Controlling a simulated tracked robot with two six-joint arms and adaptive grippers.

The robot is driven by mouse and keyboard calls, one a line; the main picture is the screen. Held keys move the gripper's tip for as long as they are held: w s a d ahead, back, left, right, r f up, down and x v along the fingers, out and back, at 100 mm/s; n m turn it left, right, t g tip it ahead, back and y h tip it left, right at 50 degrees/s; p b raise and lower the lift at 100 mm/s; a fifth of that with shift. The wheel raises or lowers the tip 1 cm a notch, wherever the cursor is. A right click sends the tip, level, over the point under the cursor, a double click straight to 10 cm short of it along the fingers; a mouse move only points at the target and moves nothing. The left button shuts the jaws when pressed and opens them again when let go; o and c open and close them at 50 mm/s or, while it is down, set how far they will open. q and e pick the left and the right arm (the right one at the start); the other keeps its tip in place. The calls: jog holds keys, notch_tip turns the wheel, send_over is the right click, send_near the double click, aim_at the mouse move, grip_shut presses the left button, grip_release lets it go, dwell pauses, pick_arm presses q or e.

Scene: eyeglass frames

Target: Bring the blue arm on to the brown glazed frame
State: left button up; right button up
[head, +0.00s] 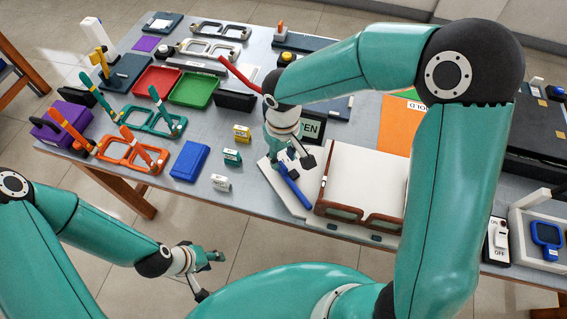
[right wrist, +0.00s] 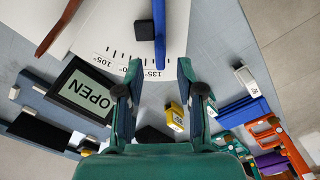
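The brown glazed frame (head: 361,219) stands at the front of a white fixture, lenses at the table's near edge. A brown arm (head: 325,177) runs back from its left side; it also shows in the right wrist view (right wrist: 60,28). The blue arm (head: 294,191) lies left of the frame, apart from it; in the right wrist view it (right wrist: 159,35) points between my fingertips. My right gripper (head: 298,165) is open above the blue arm's far end, its fingers (right wrist: 159,80) on either side without visible contact. My left gripper (head: 209,274) appears open and empty, low in front of the table.
A white fixture plate (right wrist: 112,38) carries an angle scale. A blue box (head: 190,161), small labelled boxes (head: 232,157) and orange frames (head: 133,152) stand left. An OPEN sign (head: 310,127) is behind my right gripper. A switch (head: 497,241) sits right.

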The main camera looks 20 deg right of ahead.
aim_at(283, 165)
jog(key=shift+f, duration=2.4)
